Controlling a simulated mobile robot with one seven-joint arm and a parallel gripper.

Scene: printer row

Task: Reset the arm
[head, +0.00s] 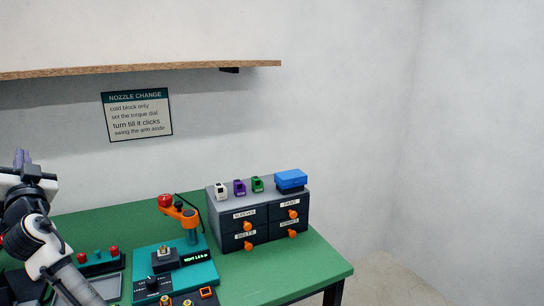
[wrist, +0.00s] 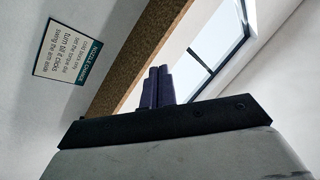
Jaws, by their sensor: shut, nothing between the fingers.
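My gripper (head: 22,158) is at the left edge of the head view, raised above the green table with its purple fingers pointing up. In the wrist view the two fingers (wrist: 157,86) stand side by side, shut, with nothing between them. My arm reaches up from the bottom left and hides part of the table. An orange swing arm (head: 180,213) with a red knob stands on a teal nozzle station (head: 176,274). Its orange bar extends over the area behind the block, and a black cable rises beside it. My gripper is well apart from it.
The green table (head: 277,279) carries a grey drawer cabinet (head: 259,221) with orange knobs, several small coloured blocks and a blue box (head: 291,180) on top. A wooden shelf (head: 130,70) runs along the wall above a nozzle change sign (head: 137,117). The right side is open floor.

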